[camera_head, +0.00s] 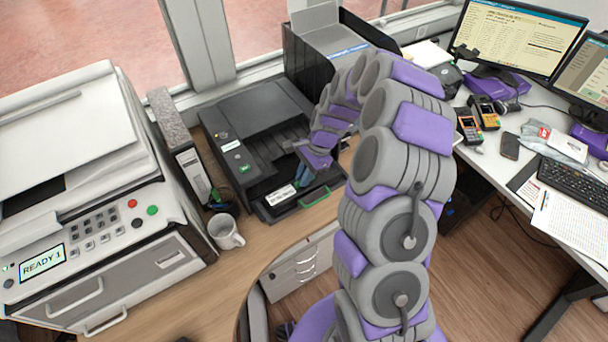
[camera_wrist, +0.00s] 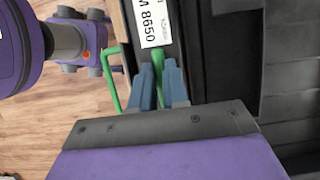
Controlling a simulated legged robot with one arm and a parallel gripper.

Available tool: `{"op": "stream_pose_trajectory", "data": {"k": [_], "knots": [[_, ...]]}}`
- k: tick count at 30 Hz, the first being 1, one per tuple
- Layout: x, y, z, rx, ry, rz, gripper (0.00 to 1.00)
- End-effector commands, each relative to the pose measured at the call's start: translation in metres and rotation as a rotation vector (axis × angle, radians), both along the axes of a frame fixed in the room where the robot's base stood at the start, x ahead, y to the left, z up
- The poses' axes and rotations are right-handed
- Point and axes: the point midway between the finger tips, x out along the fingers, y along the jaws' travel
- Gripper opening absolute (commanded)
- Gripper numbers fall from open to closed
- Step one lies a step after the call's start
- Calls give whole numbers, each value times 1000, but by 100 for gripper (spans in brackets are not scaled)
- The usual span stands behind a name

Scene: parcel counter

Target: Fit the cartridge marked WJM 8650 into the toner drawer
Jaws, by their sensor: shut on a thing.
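The cartridge (camera_head: 281,195) is dark with a white label. In the wrist view the label on the cartridge (camera_wrist: 152,22) reads "M 8650"; the rest of the marking is cut off. My gripper (camera_head: 302,178) has its blue fingers shut on the cartridge's green grip, and it also shows in the wrist view (camera_wrist: 160,75). The toner drawer (camera_head: 268,215) stands pulled out of the black printer, with a green handle (camera_head: 315,198) at its front. The cartridge is in or just over the drawer; I cannot tell whether it is seated.
The black printer (camera_head: 235,125) stands on the wooden counter. A white mug (camera_head: 226,232) is close to the drawer's left. A large white copier (camera_head: 85,180) fills the left side. A dark paper tray unit (camera_head: 305,55) is behind. A desk with screens and card terminals is at right.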

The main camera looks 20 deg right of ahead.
Motion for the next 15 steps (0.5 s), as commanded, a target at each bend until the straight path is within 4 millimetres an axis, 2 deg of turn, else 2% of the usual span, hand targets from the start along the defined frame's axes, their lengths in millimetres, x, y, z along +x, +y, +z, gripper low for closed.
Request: {"op": "stream_pose_trajectory", "data": {"k": [2,3,10,11,15], "knots": [[0,0,-2,0,0,-1,0],[0,0,-2,0,0,0,15],[0,0,-2,0,0,0,37],[0,0,-3,0,0,0,40],[0,0,-3,0,1,0,40]]}}
